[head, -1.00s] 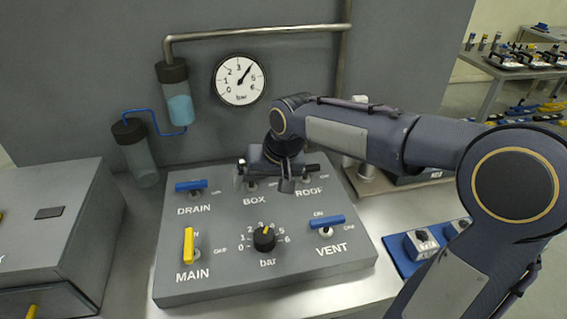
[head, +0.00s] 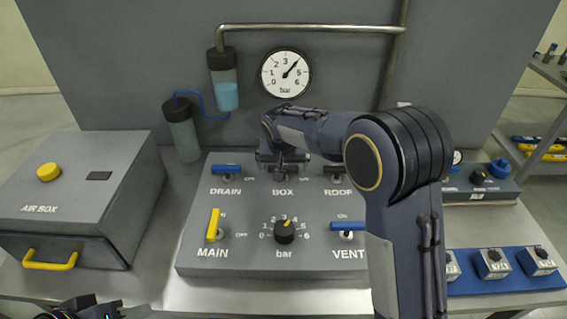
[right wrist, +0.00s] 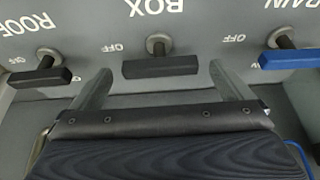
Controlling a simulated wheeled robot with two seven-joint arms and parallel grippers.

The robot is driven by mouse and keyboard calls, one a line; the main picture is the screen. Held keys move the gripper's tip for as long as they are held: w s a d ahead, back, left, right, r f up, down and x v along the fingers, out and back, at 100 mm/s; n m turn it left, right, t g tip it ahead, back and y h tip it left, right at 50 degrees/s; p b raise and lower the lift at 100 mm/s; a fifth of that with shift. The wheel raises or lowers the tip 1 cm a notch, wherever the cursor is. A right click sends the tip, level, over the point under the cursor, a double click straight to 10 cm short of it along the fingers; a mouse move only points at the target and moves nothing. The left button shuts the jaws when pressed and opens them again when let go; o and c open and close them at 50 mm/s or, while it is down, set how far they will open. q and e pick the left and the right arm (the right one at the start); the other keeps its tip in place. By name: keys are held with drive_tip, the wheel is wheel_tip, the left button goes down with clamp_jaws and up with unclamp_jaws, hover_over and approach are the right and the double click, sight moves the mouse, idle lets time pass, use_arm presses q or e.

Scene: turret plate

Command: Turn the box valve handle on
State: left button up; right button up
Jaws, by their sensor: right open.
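The BOX valve has a black bar handle (right wrist: 160,66) on a round metal post. The bar lies crosswise, in line with its OFF label, in the right wrist view. My right gripper (right wrist: 160,68) is open, one fingertip beyond each end of the bar, with visible gaps; I cannot tell the height difference. In the head view my right gripper (head: 283,168) is over the BOX valve and hides most of its handle. Part of my left arm shows at the bottom left edge, its fingers unseen.
The black ROOF handle (right wrist: 47,77) and blue DRAIN handle (right wrist: 290,59) flank the BOX valve closely. The panel also holds the yellow MAIN handle (head: 213,224), bar knob (head: 284,232) and blue VENT handle (head: 346,226). The gauge (head: 285,75) reads about 4. An air box (head: 80,180) stands left.

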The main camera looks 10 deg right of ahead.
drive_tip(key=shift+w+f, duration=0.1)
drive_tip(key=shift+f, duration=0.1)
drive_tip(key=c, duration=1)
